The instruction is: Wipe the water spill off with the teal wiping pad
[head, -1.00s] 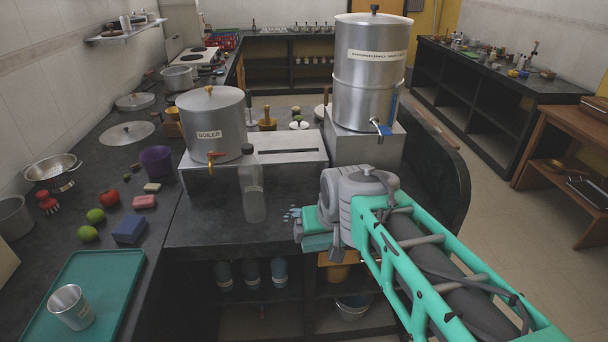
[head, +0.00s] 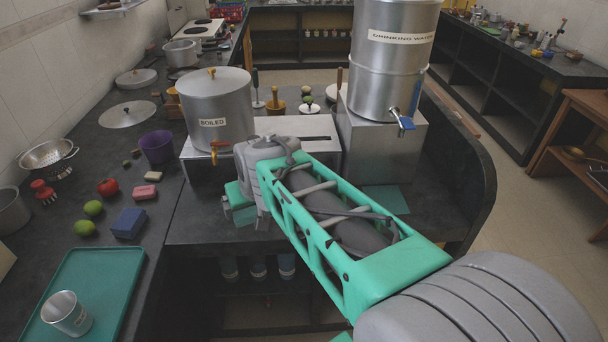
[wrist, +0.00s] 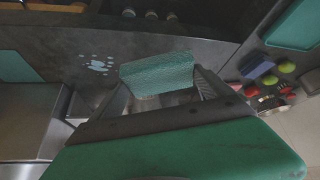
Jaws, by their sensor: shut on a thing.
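The teal wiping pad (wrist: 158,75) is between the fingers of my gripper (wrist: 162,90) in the wrist view, and the gripper is shut on it. In the head view my gripper (head: 241,212) is over the left part of the near counter, in front of the boiler's stand. The water spill (wrist: 97,64) shows in the wrist view as pale droplets and small patches on the dark counter, to the left of the pad and apart from it. My arm hides the spill in the head view. I cannot tell how high the pad is above the counter.
The boiler (head: 215,112) and the drinking water canister (head: 392,60) stand on metal stands behind. A flat teal sheet (head: 388,199) lies right of my arm. A teal tray (head: 108,284) with a metal cup (head: 66,313) and a blue block (head: 129,222) are on the left.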

